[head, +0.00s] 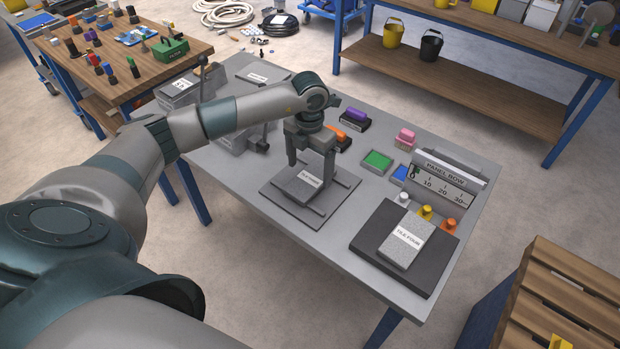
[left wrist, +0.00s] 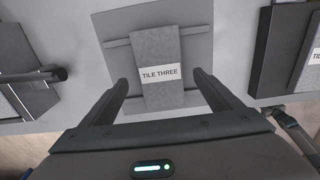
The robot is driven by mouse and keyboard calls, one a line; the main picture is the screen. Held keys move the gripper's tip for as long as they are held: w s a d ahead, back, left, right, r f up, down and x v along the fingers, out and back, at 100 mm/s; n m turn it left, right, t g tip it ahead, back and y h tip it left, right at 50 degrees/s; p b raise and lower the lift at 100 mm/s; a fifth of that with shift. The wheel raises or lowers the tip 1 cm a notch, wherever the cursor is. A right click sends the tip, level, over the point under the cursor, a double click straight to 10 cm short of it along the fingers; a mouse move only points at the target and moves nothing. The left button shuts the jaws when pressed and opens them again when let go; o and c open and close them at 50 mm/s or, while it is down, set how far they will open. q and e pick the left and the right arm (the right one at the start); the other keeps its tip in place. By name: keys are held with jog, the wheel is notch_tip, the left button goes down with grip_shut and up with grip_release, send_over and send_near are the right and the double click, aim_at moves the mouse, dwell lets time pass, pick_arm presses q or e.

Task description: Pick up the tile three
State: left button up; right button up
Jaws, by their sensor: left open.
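Tile three is a grey speckled tile (head: 298,194) with a white label. It lies on a dark grey square plate (head: 338,199) near the middle of the table, across thin raised bars. In the left wrist view, tile three (left wrist: 157,50) shows its label "TILE THREE" upright between the fingers. My left gripper (head: 311,175) is open and points down over the tile, one finger on each side. In the left wrist view the fingers (left wrist: 168,95) show gaps to the tile's edges, so it is not gripped.
Tile four (head: 404,240) lies on a dark block (head: 367,237) to the right. Behind it stand the panel row scale (head: 447,183) and small coloured knobs. Green (head: 377,160), pink (head: 405,138) and purple (head: 355,116) items stand farther back. Grey fixtures (head: 180,88) stand at the left.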

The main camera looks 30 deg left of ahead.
aim_at(310, 178)
pick_arm(q)
notch_tip(310, 178, down, 2)
jog(key=shift+p, duration=0.4)
jog(key=shift+f, duration=0.6)
jog(key=shift+w, duration=0.15)
jog(key=c, duration=1.5)
jog(key=shift+r, duration=0.25)
jog(key=shift+c, duration=0.2)
